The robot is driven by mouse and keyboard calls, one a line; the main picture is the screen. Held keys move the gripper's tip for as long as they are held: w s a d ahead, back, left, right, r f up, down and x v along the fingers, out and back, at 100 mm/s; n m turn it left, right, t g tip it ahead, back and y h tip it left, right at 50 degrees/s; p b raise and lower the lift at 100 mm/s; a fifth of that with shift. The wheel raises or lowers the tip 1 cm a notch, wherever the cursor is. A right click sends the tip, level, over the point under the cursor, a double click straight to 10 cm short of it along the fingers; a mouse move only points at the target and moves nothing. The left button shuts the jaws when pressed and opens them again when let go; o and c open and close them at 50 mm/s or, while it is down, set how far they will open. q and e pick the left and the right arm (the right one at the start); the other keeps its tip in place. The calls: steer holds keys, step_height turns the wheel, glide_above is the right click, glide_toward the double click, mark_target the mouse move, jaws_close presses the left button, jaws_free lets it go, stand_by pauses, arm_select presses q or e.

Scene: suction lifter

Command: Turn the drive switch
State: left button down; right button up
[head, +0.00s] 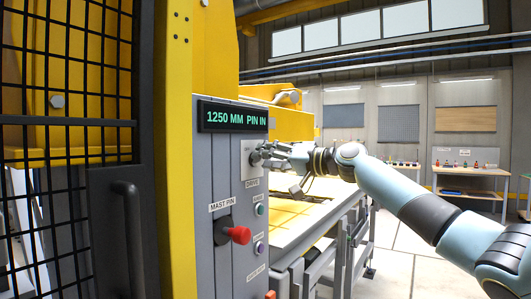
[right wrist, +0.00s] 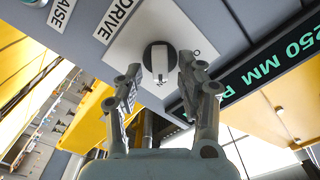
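The drive switch (right wrist: 160,62) is a dark round knob with a pale bar handle on a light square plate (right wrist: 120,50) labelled DRIVE. In the head view the drive switch (head: 255,158) is on the grey control panel (head: 229,180), partly hidden by my gripper. My right gripper (head: 266,153) is in front of it. In the right wrist view the right gripper (right wrist: 158,70) is open, with one finger on each side of the handle and visible gaps between. I cannot tell how far the fingertips are from the plate. My left gripper is in neither view.
A display (head: 235,117) above reads 1250 MM PIN IN. A red MAST PIN handle (head: 237,235) sticks out below left. A frame with a yellow-marked top (head: 300,215) stands right of the panel.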

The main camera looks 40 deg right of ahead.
steer(key=shift+w+a, duration=0.1)
steer(key=shift+w, duration=0.15)
jaws_close()
